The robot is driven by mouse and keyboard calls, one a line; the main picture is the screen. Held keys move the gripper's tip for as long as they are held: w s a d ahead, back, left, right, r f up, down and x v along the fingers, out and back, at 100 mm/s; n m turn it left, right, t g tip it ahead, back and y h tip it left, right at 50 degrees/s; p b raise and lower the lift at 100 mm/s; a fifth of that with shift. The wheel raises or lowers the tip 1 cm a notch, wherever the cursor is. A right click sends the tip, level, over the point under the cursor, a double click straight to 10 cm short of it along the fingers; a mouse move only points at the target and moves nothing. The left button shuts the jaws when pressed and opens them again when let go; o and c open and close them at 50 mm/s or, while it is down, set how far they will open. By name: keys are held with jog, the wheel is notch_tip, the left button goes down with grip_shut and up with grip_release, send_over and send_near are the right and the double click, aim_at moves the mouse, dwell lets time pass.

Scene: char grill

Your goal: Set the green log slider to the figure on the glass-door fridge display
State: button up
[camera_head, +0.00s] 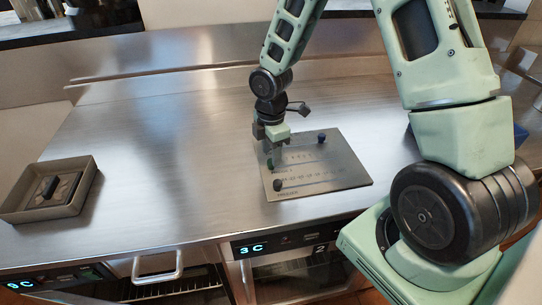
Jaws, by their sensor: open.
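The slider panel (345,178), a grey plate with printed scales, lies on the steel counter. The green slider knob (269,163) sits at the left end of the upper part of its plate. My gripper (273,152) is open, pointing down at the green knob and partly covering it; whether it touches the knob I cannot tell. The scale figures are too small to read. Below the counter front, one lit display (251,248) reads 3 C and another lit display (20,284) at the far left appears to read 9 C.
The panel also carries a dark blue knob (321,138) at upper right and a black knob (278,185) at lower left. A shallow tray (84,190) with a dark-handled block stands at the counter's left. The counter's middle is clear. My arm covers the right side.

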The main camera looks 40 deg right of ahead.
aim_at(295, 164)
jog(key=shift+f, duration=1.15)
grip_shut()
jog(key=s+d, duration=0.1)
jog(key=d, duration=0.1)
jog(key=d+p, duration=0.1)
jog(key=d, duration=0.1)
jog(key=s+d+p, duration=0.1)
jog(key=d, duration=0.1)
jog(key=shift+s+d, duration=0.35)
grip_release()
notch_tip(295, 164, up, 18)
jog(key=shift+f+p, duration=0.25)
jog(key=shift+p, duration=0.2)
